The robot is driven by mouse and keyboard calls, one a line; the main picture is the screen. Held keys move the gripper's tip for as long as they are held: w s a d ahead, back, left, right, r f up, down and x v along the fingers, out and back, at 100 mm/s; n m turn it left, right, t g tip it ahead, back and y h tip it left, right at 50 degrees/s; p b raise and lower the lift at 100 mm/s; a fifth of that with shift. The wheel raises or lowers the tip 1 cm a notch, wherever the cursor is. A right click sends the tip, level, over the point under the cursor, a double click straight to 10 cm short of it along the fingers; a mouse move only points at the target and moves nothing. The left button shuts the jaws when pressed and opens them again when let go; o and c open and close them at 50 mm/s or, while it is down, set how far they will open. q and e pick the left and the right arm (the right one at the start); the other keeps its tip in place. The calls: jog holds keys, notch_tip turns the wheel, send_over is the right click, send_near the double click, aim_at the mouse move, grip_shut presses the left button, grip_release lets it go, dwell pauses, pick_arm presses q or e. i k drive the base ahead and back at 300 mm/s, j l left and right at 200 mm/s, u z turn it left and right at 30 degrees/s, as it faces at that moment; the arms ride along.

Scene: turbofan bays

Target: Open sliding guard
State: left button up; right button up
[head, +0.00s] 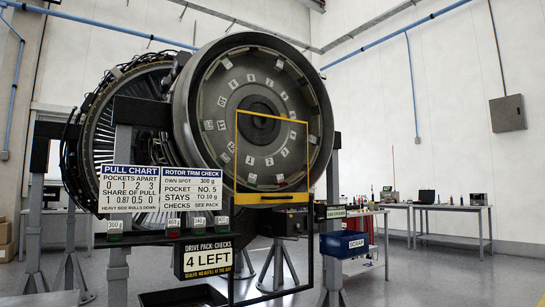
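The sliding guard (250,200) is a yellow-edged, see-through panel with a thick yellow bottom bar. A dark handle (285,197) sits on that bar. The panel stands upright in front of the lower part of the round grey rotor face (226,83). A thin black frame (311,250) extends below it toward the floor, and floor and stand legs show through it. Neither of my grippers is in the head view.
A dark shelf (150,238) with small labelled items stands left of the guard. An open dark tray (183,297) lies below. A blue SCRAP bin (343,245) is at right, before a red workbench (365,226). Open floor lies at the right front.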

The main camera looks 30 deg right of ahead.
aim_at(240, 199)
jog(key=i+l, duration=0.15)
jog(key=l, duration=0.25)
jog(key=i+l, duration=0.15)
jog(key=l, duration=0.2)
jog(key=i+l, duration=0.15)
jog(key=l, duration=0.25)
jog(key=i+l, duration=0.1)
jog(key=l, duration=0.25)
jog(key=i+l, duration=0.15)
jog(key=l, duration=0.25)
jog(key=i+l, duration=0.15)
jog(key=l, duration=0.2)
jog(key=i+l, duration=0.15)
jog(key=l, duration=0.25)
